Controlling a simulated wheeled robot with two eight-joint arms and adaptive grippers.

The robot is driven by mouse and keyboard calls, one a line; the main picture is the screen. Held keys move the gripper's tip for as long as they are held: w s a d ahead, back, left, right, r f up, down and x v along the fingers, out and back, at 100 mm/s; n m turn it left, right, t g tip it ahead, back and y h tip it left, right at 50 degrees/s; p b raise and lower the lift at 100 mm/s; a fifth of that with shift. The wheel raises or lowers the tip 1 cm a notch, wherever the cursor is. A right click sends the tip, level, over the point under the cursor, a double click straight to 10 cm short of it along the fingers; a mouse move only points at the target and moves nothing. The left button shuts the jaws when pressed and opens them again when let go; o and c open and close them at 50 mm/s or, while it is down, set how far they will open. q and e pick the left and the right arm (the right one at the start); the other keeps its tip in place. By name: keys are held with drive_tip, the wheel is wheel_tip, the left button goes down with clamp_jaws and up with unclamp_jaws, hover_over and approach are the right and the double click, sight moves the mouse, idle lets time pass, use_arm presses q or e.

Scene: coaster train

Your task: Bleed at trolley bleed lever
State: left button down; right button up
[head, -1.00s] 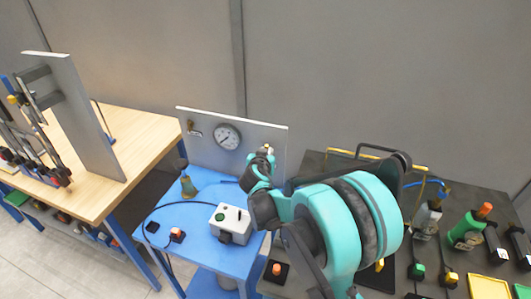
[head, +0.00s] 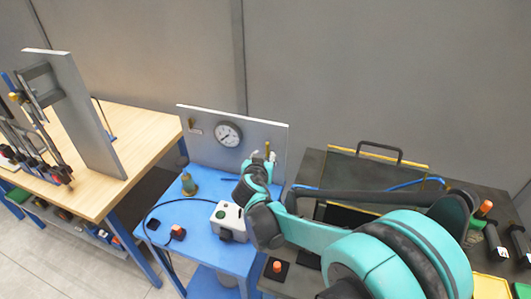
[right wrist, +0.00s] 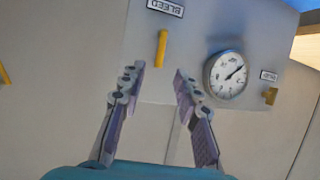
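The yellow bleed lever (right wrist: 161,48) hangs upright from the grey trolley panel (right wrist: 195,35), next to the BLEED label (right wrist: 166,7) in the right wrist view. In the head view the lever (head: 267,148) shows as a small yellow bar at the panel's right part. My right gripper (right wrist: 159,70) is open, its two fingers apart and empty. The lever lies beyond the fingertips, between them in the picture; I see no contact. In the head view my right gripper (head: 263,158) is close to the panel. My left gripper is not in view.
A round gauge (head: 228,134) and a small brass valve (head: 192,123) are on the panel. The blue trolley top (head: 205,210) holds a white box (head: 229,220) and a bell-shaped object (head: 189,185). A dark bench (head: 310,165) with tools stands right, a wooden table (head: 140,120) left.

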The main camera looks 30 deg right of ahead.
drive_tip(key=v, duration=0.4)
drive_tip(key=shift+s, duration=0.1)
idle(0.4)
drive_tip(key=s+a+f+n+g+y+b, duration=0.1)
drive_tip(key=s+a+f+n+g+y, duration=0.1)
drive_tip(key=s+a+f+n+y, duration=0.2)
drive_tip(key=s+a+f+n+g+y+b, duration=0.1)
drive_tip(key=s+a+f+n+y+b, duration=0.1)
drive_tip(key=s+a, duration=0.8)
drive_tip(key=s+f+n+y, duration=0.1)
drive_tip(key=s+f+y, duration=0.1)
drive_tip(key=s, duration=0.3)
drive_tip(key=shift+f+n+g, duration=0.4)
drive_tip(key=shift+f, duration=0.5)
